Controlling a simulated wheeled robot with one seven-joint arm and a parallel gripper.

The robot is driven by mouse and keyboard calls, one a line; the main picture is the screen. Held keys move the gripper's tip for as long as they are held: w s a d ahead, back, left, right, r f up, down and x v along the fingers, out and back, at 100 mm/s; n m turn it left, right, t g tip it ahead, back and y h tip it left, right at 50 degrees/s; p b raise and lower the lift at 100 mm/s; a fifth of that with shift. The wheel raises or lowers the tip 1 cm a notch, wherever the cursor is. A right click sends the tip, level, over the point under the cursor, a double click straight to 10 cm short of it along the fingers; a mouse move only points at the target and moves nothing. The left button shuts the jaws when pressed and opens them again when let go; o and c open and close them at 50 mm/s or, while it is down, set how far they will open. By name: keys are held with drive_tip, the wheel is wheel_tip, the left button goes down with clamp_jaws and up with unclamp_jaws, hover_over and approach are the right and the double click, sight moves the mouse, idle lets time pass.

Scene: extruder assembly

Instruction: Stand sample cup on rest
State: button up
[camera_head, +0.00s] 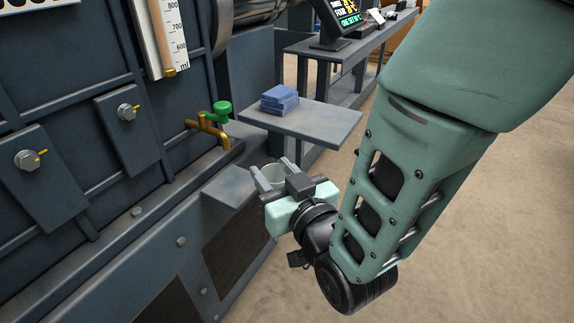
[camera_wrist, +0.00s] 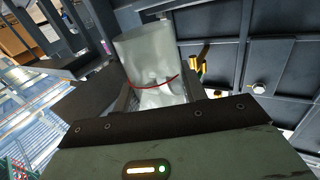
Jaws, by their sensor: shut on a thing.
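The sample cup (camera_wrist: 150,55) is a translucent, whitish cup with a red line around it, in the middle of the wrist view. My gripper (camera_head: 275,178) is shut on it, with a finger on either side. In the head view only part of the cup (camera_head: 271,172) shows between the fingers. A small grey ledge (camera_head: 230,187) juts from the machine below the brass tap, just left of my gripper, and looks like the rest. I cannot tell whether the cup touches it.
The brass tap (camera_head: 205,132) with a green handle (camera_head: 222,110) is above and left of my gripper. A grey side shelf (camera_head: 315,124) holding folded blue cloths (camera_head: 280,99) is behind it. The dark machine wall (camera_head: 70,130) fills the left. Open floor (camera_head: 480,240) lies right.

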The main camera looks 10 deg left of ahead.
drive_tip(key=shift+w+a+f, duration=0.1)
drive_tip(key=shift+w+a, duration=0.55)
drive_tip(key=shift+a, duration=0.9)
drive_tip(key=shift+w+a+f, duration=0.1)
drive_tip(key=shift+w+a, duration=0.55)
drive_tip(key=shift+a, duration=0.9)
drive_tip(key=shift+w+a+f, duration=0.1)
drive_tip(key=shift+w+a, duration=0.55)
drive_tip(key=shift+a, duration=0.9)
drive_tip(key=shift+r, duration=0.1)
drive_tip(key=shift+f+b, duration=0.3)
drive_tip(key=shift+f, duration=0.05)
drive_tip(key=o, duration=1)
drive_tip(key=shift+o, duration=0.2)
drive_tip(key=p+v, duration=0.4)
drive_tip(key=v, duration=1.3)
drive_tip(key=shift+s+d, duration=0.15)
drive_tip(key=shift+d, duration=0.05)
